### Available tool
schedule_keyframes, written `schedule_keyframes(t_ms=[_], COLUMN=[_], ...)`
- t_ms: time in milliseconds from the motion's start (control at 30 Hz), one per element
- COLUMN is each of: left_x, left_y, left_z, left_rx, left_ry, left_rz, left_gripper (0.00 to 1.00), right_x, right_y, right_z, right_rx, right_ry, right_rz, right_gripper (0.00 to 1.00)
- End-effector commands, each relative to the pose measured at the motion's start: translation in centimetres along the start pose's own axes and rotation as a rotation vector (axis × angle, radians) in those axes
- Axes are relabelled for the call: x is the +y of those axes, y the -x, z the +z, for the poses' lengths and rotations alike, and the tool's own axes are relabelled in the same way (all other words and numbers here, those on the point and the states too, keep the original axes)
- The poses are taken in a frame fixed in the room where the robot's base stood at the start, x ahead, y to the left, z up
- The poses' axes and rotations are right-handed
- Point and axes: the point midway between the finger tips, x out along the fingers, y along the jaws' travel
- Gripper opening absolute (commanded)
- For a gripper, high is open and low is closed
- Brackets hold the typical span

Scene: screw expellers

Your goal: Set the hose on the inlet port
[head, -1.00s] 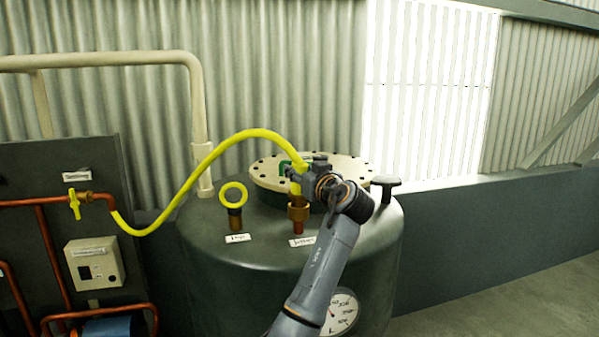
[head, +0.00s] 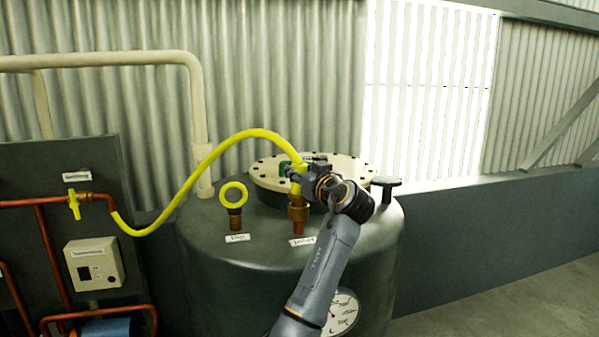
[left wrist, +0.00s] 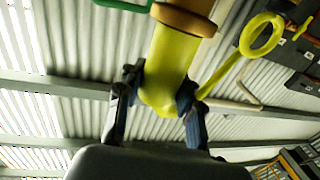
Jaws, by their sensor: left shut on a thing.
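The yellow hose (head: 247,134) arches from the pipework on the left to the top of the dark green tank (head: 250,258). My left gripper (head: 302,176) is shut on the hose's end above the right-hand brass-collared port (head: 298,213). In the left wrist view the fingers (left wrist: 160,95) grip the yellow hose end (left wrist: 170,55) from both sides. The hose end meets the brown collar (left wrist: 184,20) there, roughly in line with it. I cannot tell how far it sits on the port. The small port labels are too blurred to read surely. My right gripper is not in view.
A second port with a yellow ring (head: 233,195) stands left of the held hose end. Behind is a bolted pale lid (head: 350,172), with a dark knob (head: 386,186) to its right. A yellow valve handle (head: 74,206) is on the left pipework.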

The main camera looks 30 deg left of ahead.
Motion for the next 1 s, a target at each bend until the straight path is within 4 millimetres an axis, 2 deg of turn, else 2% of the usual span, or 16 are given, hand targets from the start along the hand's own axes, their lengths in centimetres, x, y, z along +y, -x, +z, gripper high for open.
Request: schedule_keyframes(t_ms=[1000], left_x=[0.0], left_y=[0.0], left_z=[2.0], left_rx=[0.002], left_ry=[0.001], left_rz=[0.0], left_gripper=[0.0], right_x=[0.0], right_y=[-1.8], right_z=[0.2], right_rx=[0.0], right_ry=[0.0], right_rz=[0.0], right_gripper=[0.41])
